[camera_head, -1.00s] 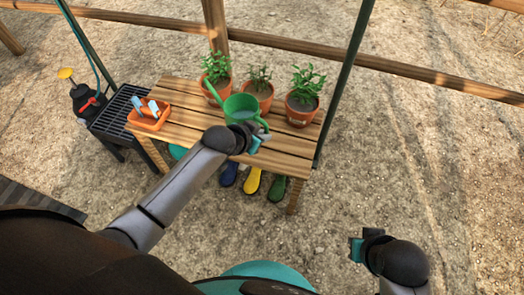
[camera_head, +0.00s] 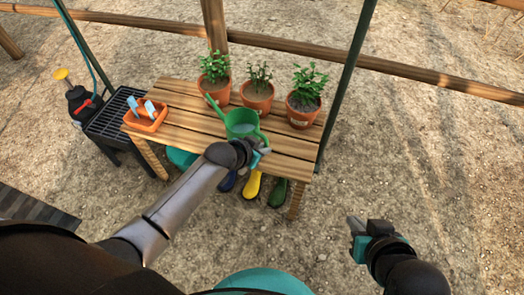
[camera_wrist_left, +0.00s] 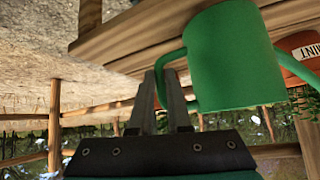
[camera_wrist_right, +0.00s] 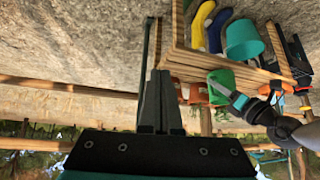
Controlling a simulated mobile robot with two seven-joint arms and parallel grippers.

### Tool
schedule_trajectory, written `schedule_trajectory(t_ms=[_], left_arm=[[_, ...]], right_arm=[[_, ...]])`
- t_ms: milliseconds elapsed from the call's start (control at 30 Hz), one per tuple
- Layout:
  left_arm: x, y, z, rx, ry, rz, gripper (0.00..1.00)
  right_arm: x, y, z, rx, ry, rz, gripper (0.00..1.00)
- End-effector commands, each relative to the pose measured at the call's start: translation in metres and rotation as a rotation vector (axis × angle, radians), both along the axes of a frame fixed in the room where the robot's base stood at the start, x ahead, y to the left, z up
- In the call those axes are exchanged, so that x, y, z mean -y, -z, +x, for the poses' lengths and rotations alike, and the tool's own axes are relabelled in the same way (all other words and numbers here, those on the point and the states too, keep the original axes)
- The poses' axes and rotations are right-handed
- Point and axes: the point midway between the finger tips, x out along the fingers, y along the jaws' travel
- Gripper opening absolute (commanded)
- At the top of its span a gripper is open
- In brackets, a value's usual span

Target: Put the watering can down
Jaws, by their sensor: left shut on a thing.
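The green watering can (camera_head: 241,124) is upright over the front part of the slatted wooden table (camera_head: 180,115), its spout pointing to the upper left. My left gripper (camera_head: 262,150) is at its near right side, shut on the handle. In the left wrist view the fingers (camera_wrist_left: 163,95) close on the green handle beside the can's body (camera_wrist_left: 235,60). I cannot tell whether the can's base touches the boards. My right gripper (camera_head: 355,228) is empty, right of the table over bare ground. Its fingers (camera_wrist_right: 158,100) look shut in the right wrist view.
Three potted plants stand along the table's back: left (camera_head: 215,90), middle (camera_head: 257,97) and right (camera_head: 302,108). An orange tray (camera_head: 146,117) with tools is at the left end. Boots (camera_head: 252,187) stand under the front edge. A green post (camera_head: 345,85) rises at the right. Boards between tray and can are clear.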

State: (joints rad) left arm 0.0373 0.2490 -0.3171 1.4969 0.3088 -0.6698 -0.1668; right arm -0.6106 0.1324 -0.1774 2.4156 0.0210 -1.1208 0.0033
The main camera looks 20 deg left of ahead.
Motion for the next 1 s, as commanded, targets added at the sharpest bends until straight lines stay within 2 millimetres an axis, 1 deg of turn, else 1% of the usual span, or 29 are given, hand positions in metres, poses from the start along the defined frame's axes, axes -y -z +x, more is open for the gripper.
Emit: schedule_trajectory(t_ms=[100, 200, 467, 600, 633, 700, 867, 1000], left_arm=[[0.0002, 0.0036, 0.0017, 0.006, 0.0, 0.001, 0.0], [0.0002, 0.0049, 0.0017, 0.006, 0.0, 0.001, 0.0], [0.0001, 0.0046, 0.0017, 0.007, 0.0, 0.0, 0.0], [0.0002, 0.0083, 0.0016, 0.007, 0.0, 0.0, 0.0], [0.0002, 0.0095, 0.0001, 0.0, 0.0, 0.0, 0.19], [0.0001, 0.0093, 0.0001, 0.0, 0.0, 0.0, 0.27], [0.0, 0.0093, 0.0, 0.0, 0.0, 0.0, 0.45], [-0.0001, 0.0094, 0.0, 0.0, 0.0, 0.0, 0.46]], right_arm=[[-0.0065, 0.0016, 0.005, 0.046, -0.009, 0.021, 0.0], [-0.0089, 0.001, 0.0073, 0.065, -0.011, 0.029, 0.0], [-0.0094, 0.0004, 0.0077, 0.069, -0.012, 0.031, 0.0], [-0.0117, 0.0009, 0.0099, 0.088, -0.015, 0.039, 0.0], [-0.012, 0.0005, 0.0099, 0.089, -0.015, 0.04, 0.0], [-0.0119, 0.0006, 0.0097, 0.087, -0.014, 0.04, 0.0], [-0.0118, 0.0007, 0.0098, 0.087, -0.014, 0.04, 0.0], [-0.0117, 0.0007, 0.0097, 0.086, -0.014, 0.039, 0.0]])
